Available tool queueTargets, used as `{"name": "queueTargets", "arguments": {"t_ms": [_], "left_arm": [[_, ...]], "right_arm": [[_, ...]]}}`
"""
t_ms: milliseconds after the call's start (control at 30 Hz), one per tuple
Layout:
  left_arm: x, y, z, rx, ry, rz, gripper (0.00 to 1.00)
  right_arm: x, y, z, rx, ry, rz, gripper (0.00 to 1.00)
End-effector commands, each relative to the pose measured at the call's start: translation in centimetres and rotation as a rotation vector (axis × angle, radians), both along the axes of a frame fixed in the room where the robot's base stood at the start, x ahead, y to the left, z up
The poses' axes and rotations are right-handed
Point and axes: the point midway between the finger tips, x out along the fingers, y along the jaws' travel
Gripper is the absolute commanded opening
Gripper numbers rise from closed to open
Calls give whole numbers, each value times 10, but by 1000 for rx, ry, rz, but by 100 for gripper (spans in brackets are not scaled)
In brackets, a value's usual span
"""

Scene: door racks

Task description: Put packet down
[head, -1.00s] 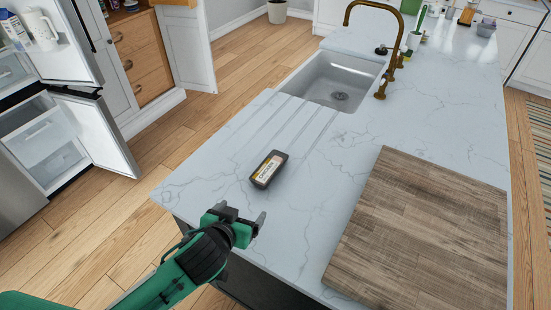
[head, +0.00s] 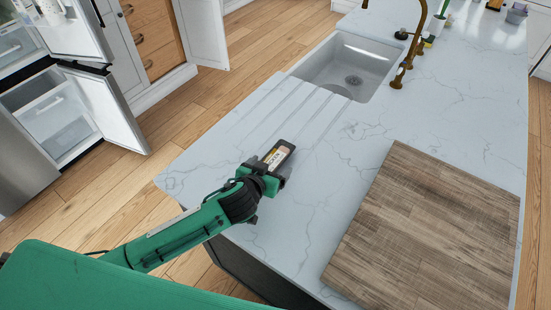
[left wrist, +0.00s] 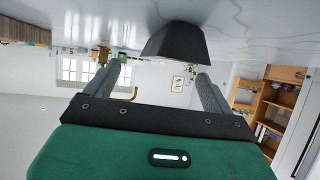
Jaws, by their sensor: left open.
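The packet (head: 279,154), dark with a pale label, lies on the white marble counter (head: 340,190) beside the sink's drain grooves. In the head view my left gripper (head: 266,172) is at the packet's near end and hides part of it. In the left wrist view, which is upside down, the packet (left wrist: 176,44) shows as a black block against the counter. It sits ahead of and between the spread fingers of my left gripper (left wrist: 160,88). The jaws are open, with visible space on both sides of the packet. My right gripper is not in view.
A wooden board (head: 430,230) lies on the counter to the right. The sink (head: 345,68) with a brass faucet (head: 408,55) is at the back. An open fridge (head: 60,110) stands at the left. The counter between packet and board is clear.

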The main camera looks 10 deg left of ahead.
Motion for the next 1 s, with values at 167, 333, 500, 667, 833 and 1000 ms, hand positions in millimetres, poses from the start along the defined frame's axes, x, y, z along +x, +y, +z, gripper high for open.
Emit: {"name": "queueTargets", "arguments": {"t_ms": [167, 333, 500, 667, 833, 1000], "left_arm": [[12, 1, -2, 3, -1, 1, 87], [32, 3, -10, 4, 0, 1, 87], [45, -2, -20, 1, 1, 0, 87], [48, -2, -23, 0, 0, 0, 87], [48, -2, -23, 0, 0, 0, 85], [47, -2, -23, 0, 1, 0, 51]], "right_arm": [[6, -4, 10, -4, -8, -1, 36], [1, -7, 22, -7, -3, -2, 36], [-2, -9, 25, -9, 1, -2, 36], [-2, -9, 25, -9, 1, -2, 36], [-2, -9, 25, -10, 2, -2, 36], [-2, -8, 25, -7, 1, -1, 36]]}}
